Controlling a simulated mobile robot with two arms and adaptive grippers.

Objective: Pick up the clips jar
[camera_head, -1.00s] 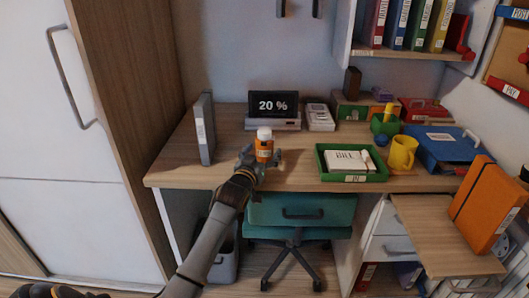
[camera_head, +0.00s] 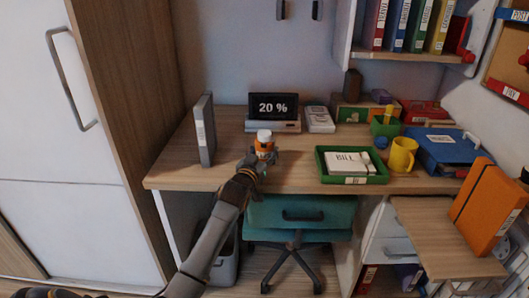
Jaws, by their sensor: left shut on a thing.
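The clips jar (camera_head: 264,141) is a small orange jar with a white lid and a pale label. It stands upright near the front edge of the wooden desk (camera_head: 225,175), left of the green tray. My left gripper (camera_head: 262,157) reaches in from the front and is shut on the jar. The fingers hide the jar's lower part, so I cannot tell whether its base touches the desk. My right gripper is not in view.
A green tray (camera_head: 351,179) with papers and a yellow mug (camera_head: 402,154) are to the right. A display reading 20 % (camera_head: 273,107) stands behind the jar. A grey upright binder (camera_head: 205,130) is at left. A teal chair (camera_head: 300,217) is under the desk.

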